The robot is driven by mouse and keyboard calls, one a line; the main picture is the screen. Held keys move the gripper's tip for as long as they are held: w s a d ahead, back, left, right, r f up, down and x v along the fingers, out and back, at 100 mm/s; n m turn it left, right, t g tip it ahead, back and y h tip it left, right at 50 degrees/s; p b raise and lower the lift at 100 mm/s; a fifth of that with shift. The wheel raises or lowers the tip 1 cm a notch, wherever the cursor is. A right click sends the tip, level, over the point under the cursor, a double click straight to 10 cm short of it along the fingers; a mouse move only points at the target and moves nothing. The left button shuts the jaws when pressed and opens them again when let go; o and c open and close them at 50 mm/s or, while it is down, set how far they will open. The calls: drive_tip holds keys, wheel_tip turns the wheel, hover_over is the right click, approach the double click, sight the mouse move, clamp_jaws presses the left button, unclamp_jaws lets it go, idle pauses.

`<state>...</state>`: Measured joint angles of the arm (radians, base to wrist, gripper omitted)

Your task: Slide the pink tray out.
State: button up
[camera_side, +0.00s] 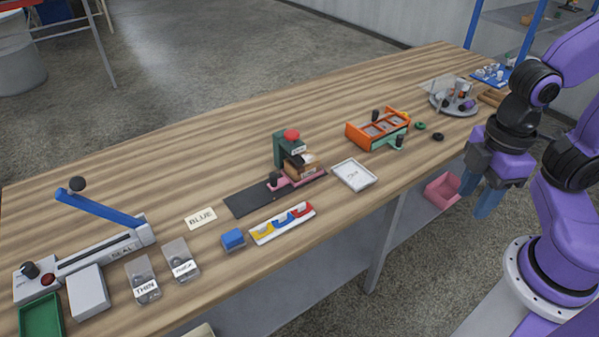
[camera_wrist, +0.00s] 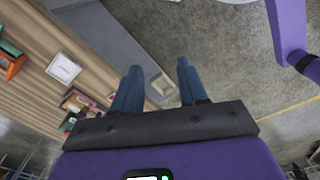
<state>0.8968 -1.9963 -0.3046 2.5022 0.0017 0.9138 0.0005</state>
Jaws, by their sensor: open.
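A pink tray (camera_side: 297,181) with a dark knob at its left end sits low at the front of a dark green stand (camera_side: 281,150) with a red top. A brown block (camera_side: 300,166) is on or just above the tray; I cannot tell which. A flat black strip (camera_side: 250,196) extends left from it along the table. My gripper (camera_side: 487,205) hangs beyond the table's front edge, far right of the tray. Its two blue fingers (camera_wrist: 158,70) are apart with nothing between them.
A white tray (camera_side: 353,175) and an orange frame (camera_side: 378,129) stand right of the stand. Colored blocks in a white holder (camera_side: 283,223) lie in front of the strip. A pink bin (camera_side: 442,190) is below table height near my gripper. The black strip's surface is clear.

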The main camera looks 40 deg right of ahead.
idle(0.4)
drive_tip(key=shift+o, duration=0.6)
drive_tip(key=w+a+r, duration=0.2)
drive_tip(key=w+a, duration=0.6)
drive_tip(key=w, duration=0.4)
drive_tip(key=m, duration=0.2)
hover_over(274, 174)
wheel_tip(274, 174, down, 7)
drive_tip(key=shift+h, duration=0.3)
wheel_tip(274, 174, down, 17)
drive_tip(key=shift+f, duration=0.1)
drive_tip(key=shift+c, duration=0.3)
